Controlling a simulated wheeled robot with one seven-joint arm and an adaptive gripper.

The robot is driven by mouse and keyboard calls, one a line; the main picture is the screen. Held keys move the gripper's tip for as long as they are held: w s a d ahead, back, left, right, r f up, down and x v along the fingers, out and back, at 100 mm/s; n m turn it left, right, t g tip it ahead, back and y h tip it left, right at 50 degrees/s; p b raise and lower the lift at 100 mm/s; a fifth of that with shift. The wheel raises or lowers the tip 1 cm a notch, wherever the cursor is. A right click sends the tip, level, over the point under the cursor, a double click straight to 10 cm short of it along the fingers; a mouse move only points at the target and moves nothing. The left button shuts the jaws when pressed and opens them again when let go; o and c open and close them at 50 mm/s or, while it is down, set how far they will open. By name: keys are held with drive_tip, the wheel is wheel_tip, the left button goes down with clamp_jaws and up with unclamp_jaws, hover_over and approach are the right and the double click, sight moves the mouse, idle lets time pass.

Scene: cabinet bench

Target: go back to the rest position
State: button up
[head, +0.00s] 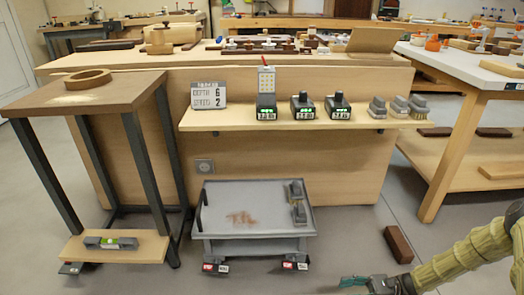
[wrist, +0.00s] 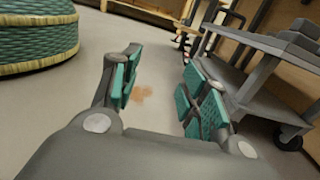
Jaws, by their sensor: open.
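My gripper (head: 366,284) is low at the bottom right of the head view, with my arm reaching in from the right edge. In the wrist view my gripper (wrist: 155,95) shows two grey fingers with teal pads, spread apart. Nothing is between them but bare floor with a brownish stain. The gripper is in front and to the right of the grey cart (head: 255,215), apart from it in the head view. The cart (wrist: 262,85) also shows at the right of the wrist view.
A wooden bench with a shelf (head: 225,120) stands behind the cart. A brown block (head: 398,244) lies on the floor near my gripper. A side table (head: 115,92) is at left, a white-topped bench (head: 470,68) at right. Open floor lies in front.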

drive_tip(key=s+a+f+n+g+h+p, duration=0.1)
drive_tip(key=s+a+f+n+g+h, duration=0.1)
drive_tip(key=s, duration=0.4)
drive_tip(key=s+a+f+n+g+h+p, duration=0.1)
drive_tip(key=s+a+f+n+h, duration=0.1)
drive_tip(key=s+a+h, duration=0.3)
drive_tip(key=s+a+f+n+g+h, duration=0.2)
drive_tip(key=s+a+f+n+h, duration=0.1)
drive_tip(key=s, duration=0.5)
drive_tip(key=shift+s+a+f+g+h+p, duration=0.15)
drive_tip(key=shift+s+a+f+h+p, duration=0.05)
drive_tip(key=shift+a+f, duration=0.25)
drive_tip(key=shift+s+a+f+g+h+p, duration=0.2)
drive_tip(key=shift+a+f, duration=0.15)
drive_tip(key=shift+a, duration=0.15)
drive_tip(key=s+n+h, duration=0.1)
drive_tip(key=s+d+n+h, duration=0.1)
drive_tip(key=s, duration=0.1)
drive_tip(key=shift+s+p, duration=0.2)
drive_tip(key=shift+p, duration=0.1)
drive_tip(key=s+d+r+n+t+h+p, duration=0.2)
drive_tip(key=r+n+t+h, duration=0.1)
drive_tip(key=r+n, duration=0.15)
drive_tip(key=s+d+r+n+t+h+p, duration=0.2)
drive_tip(key=r+n+t, duration=0.15)
drive_tip(key=r, duration=0.25)
wheel_tip(320, 180, up, 37)
drive_tip(key=p, duration=3.6)
drive_tip(key=shift+s+d, duration=0.15)
drive_tip(key=shift+d, duration=0.05)
